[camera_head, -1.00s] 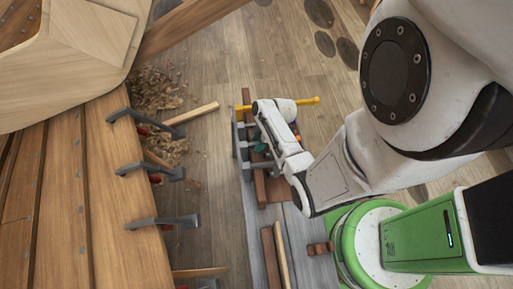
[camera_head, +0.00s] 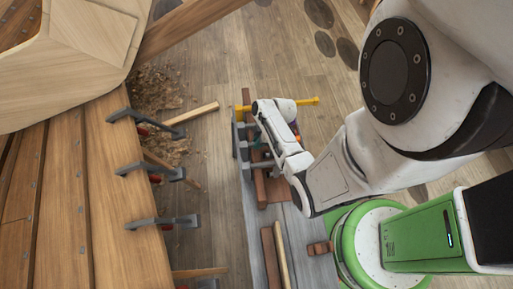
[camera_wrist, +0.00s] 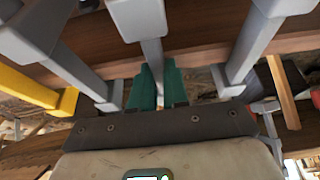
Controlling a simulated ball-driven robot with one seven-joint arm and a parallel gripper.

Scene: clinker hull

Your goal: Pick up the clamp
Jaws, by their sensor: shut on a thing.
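In the wrist view, the teal fingers of my gripper (camera_wrist: 158,88) are shut on the grey bar of a clamp (camera_wrist: 152,58). The clamp's grey upper block (camera_wrist: 138,18) is against a dark wooden rail (camera_wrist: 195,28). Other grey clamps stand close on both sides, one to the left (camera_wrist: 85,72) and one to the right (camera_wrist: 250,45). In the head view, my wrist hides most of the held clamp and the fingers. Grey clamp parts (camera_head: 241,140) show just left of my wrist, above the bench.
A yellow clamp (camera_wrist: 35,88) is at the left in the wrist view; its yellow end (camera_head: 308,101) shows beyond my wrist. Several grey clamps (camera_head: 160,222) grip the hull's plank edge (camera_head: 130,240). Wooden strips (camera_head: 282,255) lie on the grey bench (camera_head: 300,235). Floor between hull and bench is mostly clear.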

